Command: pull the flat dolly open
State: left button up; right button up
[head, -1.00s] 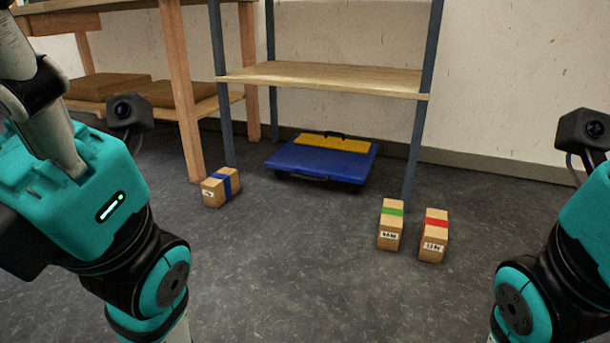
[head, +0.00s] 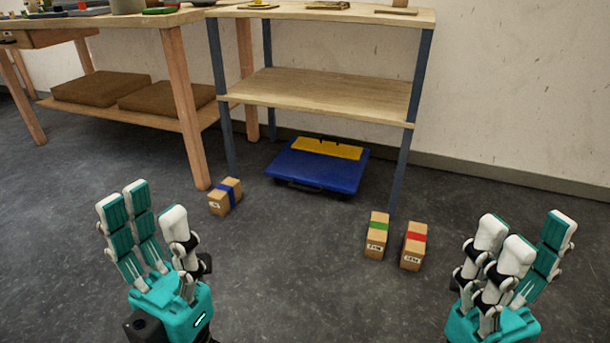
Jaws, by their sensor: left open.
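The flat dolly (head: 312,172) is a blue platform with a yellow panel (head: 327,149) along its back. It sits low on the floor under the bottom shelf of the rack. A dark handle (head: 297,186) shows at its front edge. My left gripper (head: 150,222) is at the lower left, fingers up and spread, empty and well in front of the dolly. My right gripper (head: 515,250) is at the lower right, fingers raised with gaps between them, empty and apart from the dolly.
A box with a blue band (head: 225,197) stands left of the dolly. Boxes with a green band (head: 377,236) and a red band (head: 414,246) stand at its front right. Rack posts (head: 400,170) flank it. The floor (head: 300,260) before it is mostly clear.

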aim_at(334, 173)
jog(key=i+z, duration=0.25)
jog(key=i, duration=2.05)
